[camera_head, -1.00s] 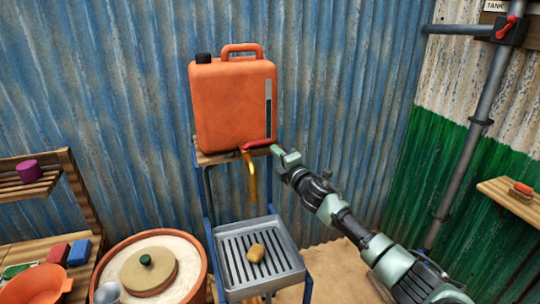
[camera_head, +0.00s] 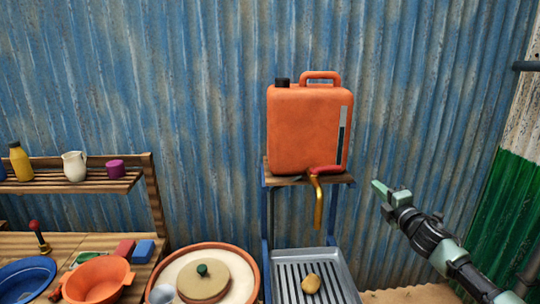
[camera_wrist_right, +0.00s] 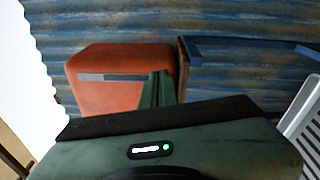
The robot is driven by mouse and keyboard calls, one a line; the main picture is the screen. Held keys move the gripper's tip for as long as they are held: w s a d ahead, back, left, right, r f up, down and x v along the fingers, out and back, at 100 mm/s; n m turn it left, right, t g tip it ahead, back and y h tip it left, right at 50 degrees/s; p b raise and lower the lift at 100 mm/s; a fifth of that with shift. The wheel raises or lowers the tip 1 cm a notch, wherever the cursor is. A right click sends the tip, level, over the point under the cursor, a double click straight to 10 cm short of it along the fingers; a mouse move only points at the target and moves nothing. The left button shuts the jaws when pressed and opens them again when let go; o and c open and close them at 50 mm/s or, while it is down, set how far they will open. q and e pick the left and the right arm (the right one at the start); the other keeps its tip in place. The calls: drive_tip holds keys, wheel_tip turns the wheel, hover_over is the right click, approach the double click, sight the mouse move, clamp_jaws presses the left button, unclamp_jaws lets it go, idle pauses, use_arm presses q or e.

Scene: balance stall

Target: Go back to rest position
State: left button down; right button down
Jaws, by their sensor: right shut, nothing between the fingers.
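My right gripper (camera_head: 379,190) is shut and empty. It is held in the air to the right of the orange jerrycan (camera_head: 308,130), apart from it and from the tap. The jerrycan stands on a small wooden shelf on a blue stand, with a red-handled brass tap (camera_head: 319,195) at its front. In the right wrist view the shut fingers (camera_wrist_right: 157,88) show in front of the jerrycan (camera_wrist_right: 120,62). My left gripper is not in view.
Free space lies right of the stand, before the corrugated wall.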

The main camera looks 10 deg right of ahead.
drive_tip(key=s+a+f+m+g+h, duration=0.1)
drive_tip(key=s+a+f+m+g, duration=0.3)
drive_tip(key=s+a+f, duration=0.6)
drive_tip(key=s+a+f+m+g, duration=0.2)
drive_tip(key=s+a+f+m, duration=0.5)
drive_tip(key=f, duration=0.5)
drive_tip(key=s+a+f+m+g, duration=0.2)
drive_tip(key=s+m+g, duration=0.1)
drive_tip(key=s, duration=0.8)
drive_tip(key=s+a+f+m+g, duration=0.2)
drive_tip(key=s+a+g, duration=0.1)
drive_tip(key=s, duration=0.8)
drive_tip(key=s+a+f+m+g, duration=0.1)
drive_tip(key=s+a+m+g, duration=0.15)
drive_tip(key=s, duration=0.85)
wheel_tip(320, 180, down, 27)
drive_tip(key=g+b, duration=0.1)
drive_tip(key=g, duration=0.1)
drive_tip(key=s+d+f+b, duration=0.1)
drive_tip(key=s+d+f, duration=0.2)
drive_tip(key=s+f, duration=1.4)
drive_tip(key=shift+s+d+f+g+y, duration=0.15)
drive_tip(key=shift+s+f+g+y, duration=0.25)
drive_tip(key=shift+f, duration=0.35)
